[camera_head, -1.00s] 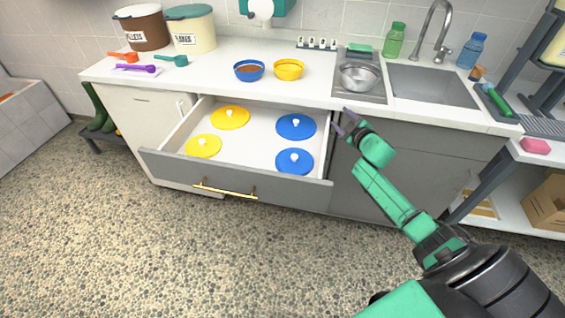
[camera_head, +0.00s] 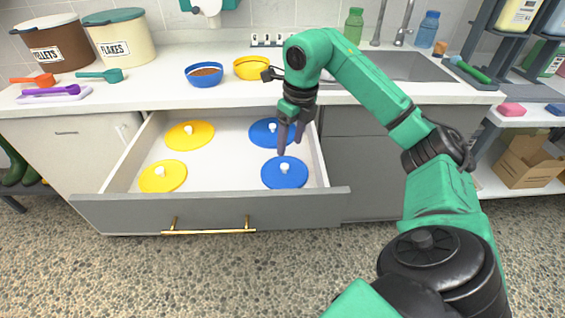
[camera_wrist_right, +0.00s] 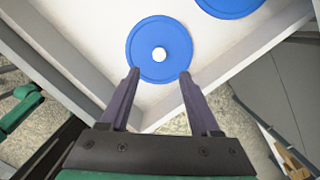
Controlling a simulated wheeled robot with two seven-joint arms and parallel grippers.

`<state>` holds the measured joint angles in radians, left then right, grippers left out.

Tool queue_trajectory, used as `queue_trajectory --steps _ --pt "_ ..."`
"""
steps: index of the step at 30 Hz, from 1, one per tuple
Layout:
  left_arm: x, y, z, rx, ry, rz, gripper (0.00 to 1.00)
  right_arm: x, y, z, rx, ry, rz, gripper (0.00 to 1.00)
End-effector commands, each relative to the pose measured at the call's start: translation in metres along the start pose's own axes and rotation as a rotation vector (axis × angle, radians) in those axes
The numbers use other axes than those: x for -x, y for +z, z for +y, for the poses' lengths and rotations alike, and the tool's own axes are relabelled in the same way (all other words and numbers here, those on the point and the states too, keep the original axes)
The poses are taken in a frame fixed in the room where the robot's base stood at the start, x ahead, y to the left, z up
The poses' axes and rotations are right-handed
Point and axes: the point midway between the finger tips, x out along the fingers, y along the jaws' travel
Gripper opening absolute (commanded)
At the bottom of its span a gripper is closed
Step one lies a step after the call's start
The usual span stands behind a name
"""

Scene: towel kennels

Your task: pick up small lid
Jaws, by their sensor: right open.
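The open drawer (camera_head: 210,210) holds two blue and two yellow lids with white knobs. The front blue lid (camera_head: 271,180) looks slightly smaller than the back blue lid (camera_head: 258,134), which is partly hidden by my right gripper. The front yellow lid (camera_head: 152,181) looks smaller than the back yellow lid (camera_head: 185,143). My right gripper (camera_head: 289,152) is open and empty, pointing down above the blue lids. In the right wrist view its fingertips (camera_wrist_right: 159,75) spread at the near side of the front blue lid (camera_wrist_right: 148,38). My left gripper is not in view.
The drawer walls (camera_head: 322,170) stand close to the right of the blue lids. The counter above carries a blue bowl (camera_head: 205,82), a yellow bowl (camera_head: 250,74), scoops and two bins. My arm now covers part of the sink.

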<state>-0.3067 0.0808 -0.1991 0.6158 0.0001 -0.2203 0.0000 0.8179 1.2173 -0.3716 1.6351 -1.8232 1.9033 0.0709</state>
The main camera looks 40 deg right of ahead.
Motion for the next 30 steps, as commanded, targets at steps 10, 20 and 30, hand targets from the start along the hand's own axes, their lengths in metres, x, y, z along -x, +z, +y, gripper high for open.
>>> queue_trajectory --steps 10,20,30 --pt "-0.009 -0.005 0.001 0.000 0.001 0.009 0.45 -0.061 0.000 0.002 0.002 0.005 0.002 0.63" --pt "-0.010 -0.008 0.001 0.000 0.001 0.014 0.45 -0.083 0.001 0.001 0.002 0.004 -0.003 0.63" --pt "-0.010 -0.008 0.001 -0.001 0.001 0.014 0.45 -0.083 0.001 0.001 0.002 0.004 -0.003 0.00"
